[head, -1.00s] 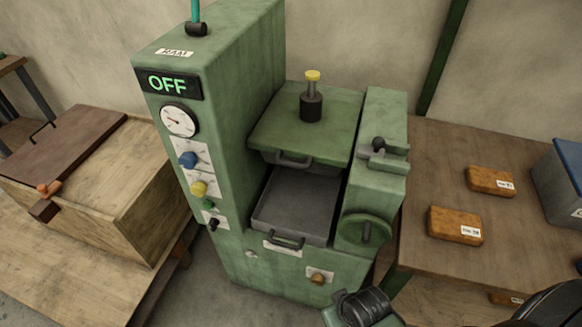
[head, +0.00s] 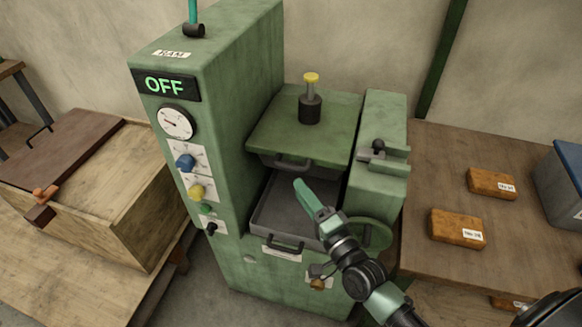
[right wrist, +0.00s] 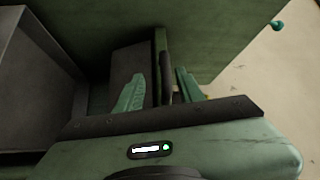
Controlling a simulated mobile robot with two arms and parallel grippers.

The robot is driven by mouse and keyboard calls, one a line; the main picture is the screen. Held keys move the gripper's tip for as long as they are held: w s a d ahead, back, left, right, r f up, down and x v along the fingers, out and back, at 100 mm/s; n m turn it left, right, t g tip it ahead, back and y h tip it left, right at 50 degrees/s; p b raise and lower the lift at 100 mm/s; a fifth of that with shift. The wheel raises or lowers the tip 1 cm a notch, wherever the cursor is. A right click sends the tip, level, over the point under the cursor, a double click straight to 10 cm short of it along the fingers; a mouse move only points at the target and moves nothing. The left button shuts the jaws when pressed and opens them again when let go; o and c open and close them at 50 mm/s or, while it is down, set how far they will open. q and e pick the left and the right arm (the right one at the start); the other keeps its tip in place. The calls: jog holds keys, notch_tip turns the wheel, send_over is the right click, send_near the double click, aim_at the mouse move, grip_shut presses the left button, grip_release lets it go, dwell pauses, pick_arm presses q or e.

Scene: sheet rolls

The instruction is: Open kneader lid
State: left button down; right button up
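The green kneader (head: 215,115) stands in the middle of the head view, with an "OFF" display. Its green lid (head: 270,130) lies flat over the back part and has a dark front handle (head: 292,164). My right gripper (head: 301,187) is just in front of and below this handle, over the grey tray (head: 262,215). In the right wrist view its two teal fingers (right wrist: 158,88) are spread, with a dark bar (right wrist: 165,65) showing between them. Whether that bar lies inside the grip or beyond it, I cannot tell. My left gripper is out of view.
The kneader's tall control column rises left of the lid. A latch-like lever (head: 377,148) and a handwheel (head: 372,234) are on its right side. A wooden chest (head: 130,205) stands at left. A table at right bears orange blocks (head: 457,228) and a grey bin (head: 560,185).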

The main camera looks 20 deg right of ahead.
aim_at(291, 166)
jog(key=shift+m+t, duration=0.3)
jog(key=shift+m, duration=0.2)
jog(key=x, duration=0.2)
jog(key=p+x, duration=0.1)
jog(key=x, duration=0.2)
jog(key=d+x, duration=0.1)
jog(key=x, duration=0.2)
jog(key=shift+w+r, duration=0.1)
jog(key=shift+r, duration=0.2)
grip_shut()
dwell(0.7)
